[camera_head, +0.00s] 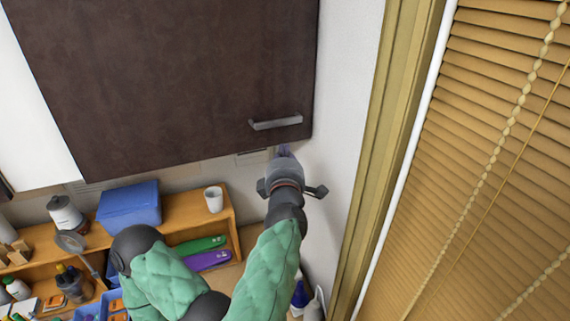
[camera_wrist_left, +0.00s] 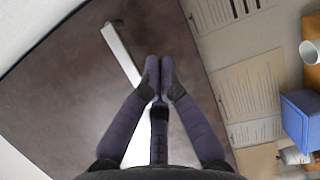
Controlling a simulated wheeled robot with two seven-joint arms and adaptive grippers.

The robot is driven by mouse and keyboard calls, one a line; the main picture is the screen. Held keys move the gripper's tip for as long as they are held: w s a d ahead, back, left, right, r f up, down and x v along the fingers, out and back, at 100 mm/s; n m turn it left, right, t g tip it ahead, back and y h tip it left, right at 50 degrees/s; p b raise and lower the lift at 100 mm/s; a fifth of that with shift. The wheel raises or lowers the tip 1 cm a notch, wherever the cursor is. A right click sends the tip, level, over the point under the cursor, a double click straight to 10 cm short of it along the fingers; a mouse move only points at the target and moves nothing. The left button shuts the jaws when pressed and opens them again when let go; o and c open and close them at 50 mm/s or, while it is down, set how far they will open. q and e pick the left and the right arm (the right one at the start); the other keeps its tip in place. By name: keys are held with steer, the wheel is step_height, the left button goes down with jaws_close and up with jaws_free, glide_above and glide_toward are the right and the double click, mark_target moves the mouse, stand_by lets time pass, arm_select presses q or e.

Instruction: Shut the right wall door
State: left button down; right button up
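The right wall door (camera_head: 180,80) is a dark brown panel filling the upper left of the head view. A grey bar handle (camera_head: 275,122) sits near its lower right corner. My left gripper (camera_head: 284,152) is just below the handle and the door's lower edge. In the left wrist view, its two dark fingers (camera_wrist_left: 160,68) are together with nothing between them, beside the handle (camera_wrist_left: 122,50) and in front of the brown door (camera_wrist_left: 75,85). I cannot tell whether they touch the door, or how far it stands from its frame. My right gripper is not in view.
Below is a wooden shelf (camera_head: 235,228) with a blue box (camera_head: 129,203), a white cup (camera_head: 214,199) and a magnifier (camera_head: 71,241). A white wall (camera_head: 342,90) and a window blind (camera_head: 490,150) close off the right. Papers (camera_wrist_left: 252,90) hang on the wall under the door.

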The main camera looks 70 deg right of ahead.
arm_select(q)
steer(key=v, duration=0.4)
steer(key=shift+s+a, duration=0.2)
steer(key=shift+a, duration=0.1)
steer(key=shift+f, duration=0.1)
